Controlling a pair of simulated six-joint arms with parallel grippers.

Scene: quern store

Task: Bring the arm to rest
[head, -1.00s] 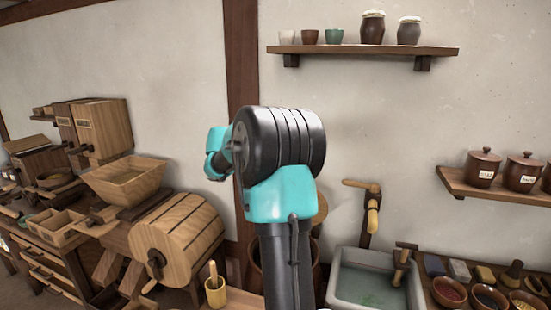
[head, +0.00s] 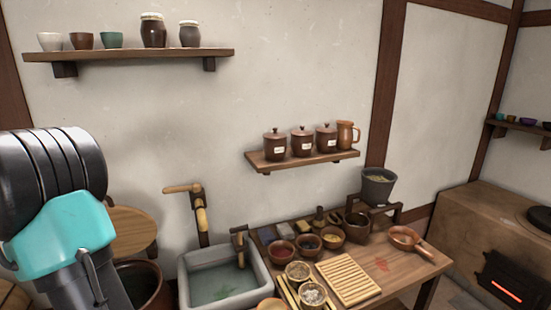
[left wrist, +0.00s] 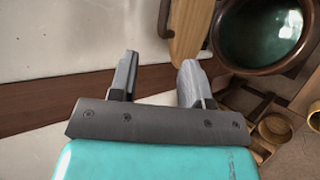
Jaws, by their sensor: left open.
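My left arm (head: 55,205), black and teal, shows at the left edge of the head view. It is bent, with its upper joint raised in front of the wall, and its gripper is outside that view. In the left wrist view my left gripper (left wrist: 157,75) is open, its two grey fingers apart with nothing between them. Past the fingers lie a pale wall surface and a dark brown wooden strip. My right gripper is in neither view.
A stone sink (head: 222,275) with water stands right of my arm. The work table (head: 415,268) holds bowls and a slatted rack (head: 348,278). Wall shelves (head: 130,54) carry cups and jars. A stove (head: 500,240) stands far right. The wrist view shows a dark-rimmed bowl (left wrist: 262,28).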

